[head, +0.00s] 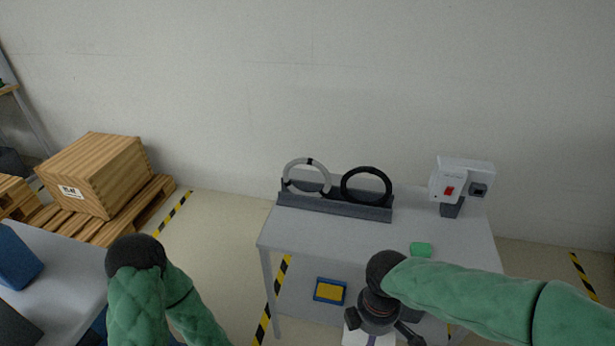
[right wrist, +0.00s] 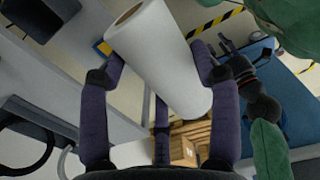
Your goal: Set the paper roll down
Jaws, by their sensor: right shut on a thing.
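The white paper roll (right wrist: 160,62) lies between the fingers of my right gripper (right wrist: 158,68) in the right wrist view, tilted, with the hole of its core showing at the upper end. My right gripper is shut on it. In the head view this gripper (head: 374,338) is at the bottom edge, in front of the grey table (head: 330,236), and only a white bit of the roll (head: 355,338) shows. What I take for my left gripper (right wrist: 228,46) shows small at the upper right of the right wrist view; its jaws are unclear.
The grey table bears a dark rack (head: 335,207) with a pale ring (head: 288,176) and a black ring (head: 346,189), a white device with a red switch (head: 449,191), and a green pad (head: 421,249). A blue-and-yellow item (head: 330,291) is lower down. A wooden crate (head: 100,175) stands left.

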